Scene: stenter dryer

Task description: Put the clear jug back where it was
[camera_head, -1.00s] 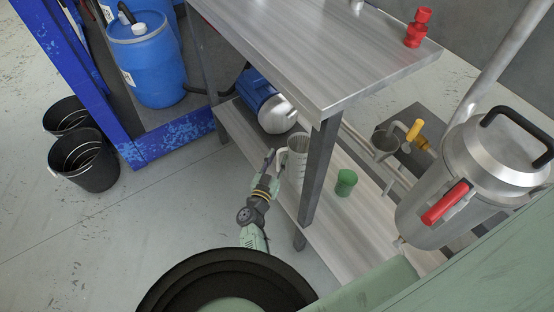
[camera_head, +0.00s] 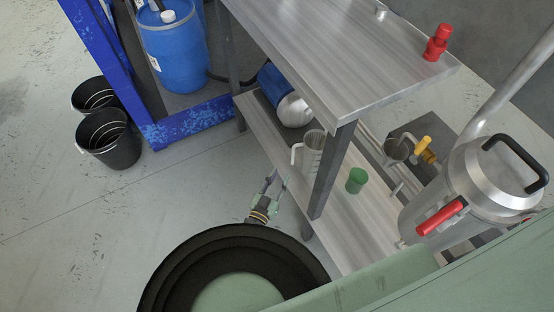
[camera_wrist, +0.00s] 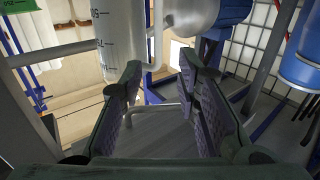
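The clear jug (camera_head: 312,150) stands upright on the lower shelf (camera_head: 262,130) of the metal table, beside the front table leg, with its handle towards the left. In the wrist view the jug (camera_wrist: 118,35) with its dark graduation marks shows at the upper left, beyond my fingers. My gripper (camera_head: 275,181) is open and empty, in front of the shelf and apart from the jug. Its two spread fingers also show in the wrist view (camera_wrist: 160,90), with nothing between them.
A green cup-like object (camera_head: 356,180) stands on the shelf right of the table leg (camera_head: 332,170). A blue and silver motor (camera_head: 285,97) lies behind the jug. A steel vessel with a red handle (camera_head: 470,185) is at the right. Black buckets (camera_head: 110,140) stand on open floor at the left.

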